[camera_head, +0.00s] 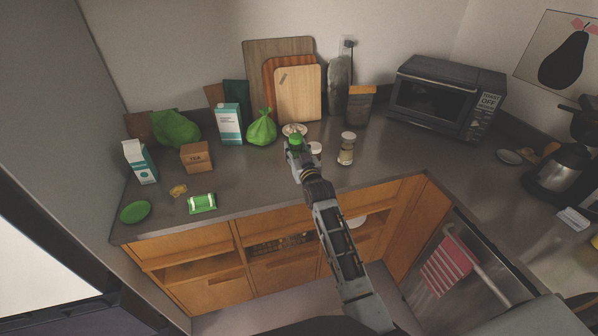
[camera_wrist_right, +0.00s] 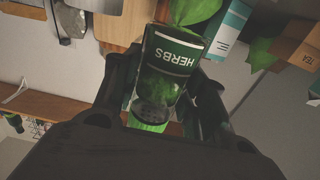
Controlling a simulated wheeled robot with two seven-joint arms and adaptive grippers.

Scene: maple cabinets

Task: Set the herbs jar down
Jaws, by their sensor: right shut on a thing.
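The herbs jar (camera_wrist_right: 168,75) fills the middle of the right wrist view, upside down in that picture, with a dark green label reading HERBS and a bright green lid. My right gripper (camera_wrist_right: 165,95) has its fingers on both sides of the jar and is shut on it. In the head view the right gripper (camera_head: 298,152) is over the back middle of the counter (camera_head: 250,180), with the jar's green lid (camera_head: 296,139) showing at its tip. The jar's base is hidden there, so I cannot tell if it touches the counter. My left gripper is not in view.
A spice jar (camera_head: 347,148) stands just right of the gripper, and a white-lidded item (camera_head: 315,148) is close beside it. Counter is clear at the front middle.

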